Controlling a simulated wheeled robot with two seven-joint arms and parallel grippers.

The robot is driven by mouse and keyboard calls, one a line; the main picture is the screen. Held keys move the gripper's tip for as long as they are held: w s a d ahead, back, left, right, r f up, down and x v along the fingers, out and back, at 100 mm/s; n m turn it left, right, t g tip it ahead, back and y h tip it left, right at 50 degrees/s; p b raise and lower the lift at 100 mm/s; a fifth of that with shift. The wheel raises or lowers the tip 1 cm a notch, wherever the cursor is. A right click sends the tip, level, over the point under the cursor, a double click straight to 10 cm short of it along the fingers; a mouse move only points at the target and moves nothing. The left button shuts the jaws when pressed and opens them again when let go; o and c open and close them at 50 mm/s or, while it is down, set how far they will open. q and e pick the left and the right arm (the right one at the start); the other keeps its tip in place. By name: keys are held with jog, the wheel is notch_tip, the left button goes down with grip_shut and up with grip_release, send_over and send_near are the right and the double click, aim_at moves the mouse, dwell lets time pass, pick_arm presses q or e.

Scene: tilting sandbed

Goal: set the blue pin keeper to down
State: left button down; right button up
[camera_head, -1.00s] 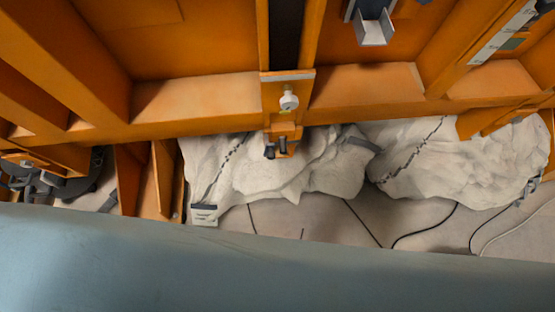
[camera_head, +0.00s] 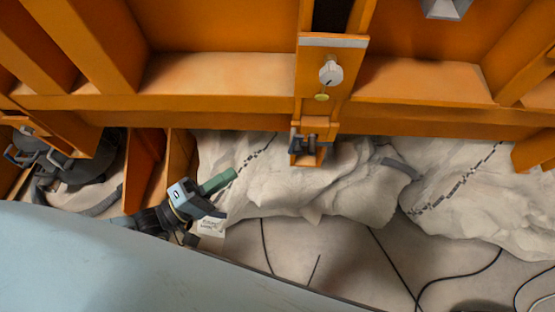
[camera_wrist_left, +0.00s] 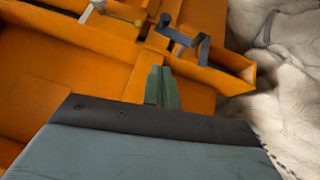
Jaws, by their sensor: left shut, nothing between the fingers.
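The small dark blue-grey lever (camera_wrist_left: 175,33), which looks like the blue pin keeper, sits at the lower end of an orange bracket. Beside it is a grey bent loop (camera_wrist_left: 203,48). In the head view the dark fittings (camera_head: 309,145) are small, and the keeper's up or down position cannot be told. My left gripper (camera_head: 220,181) has green fingers pressed together and empty. It is left of and below the bracket in the head view, apart from it. In the wrist view the fingers (camera_wrist_left: 162,86) point toward the lever.
A white knob (camera_head: 331,71) and a yellow disc (camera_head: 322,97) sit on the orange bracket (camera_head: 310,63) above the fittings. Orange frame ribs stand left and right. White rock-like lumps (camera_head: 300,185) and loose black cables lie below.

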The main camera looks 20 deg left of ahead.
pick_arm(q)
send_near(294, 142)
jog(key=w, duration=0.2)
jog(key=d, duration=0.1)
jog(key=w+d+r+b, duration=0.1)
jog(key=shift+w+d, duration=0.1)
jog(key=shift+d, duration=0.3)
jog(key=shift+w+d+r, duration=0.1)
jog(key=shift+d, duration=0.4)
pick_arm(e)
jog(key=shift+w+a+r, duration=0.2)
jog(key=shift+w+r, duration=0.85)
jog(key=shift+w, duration=0.05)
jog(key=shift+r, duration=0.1)
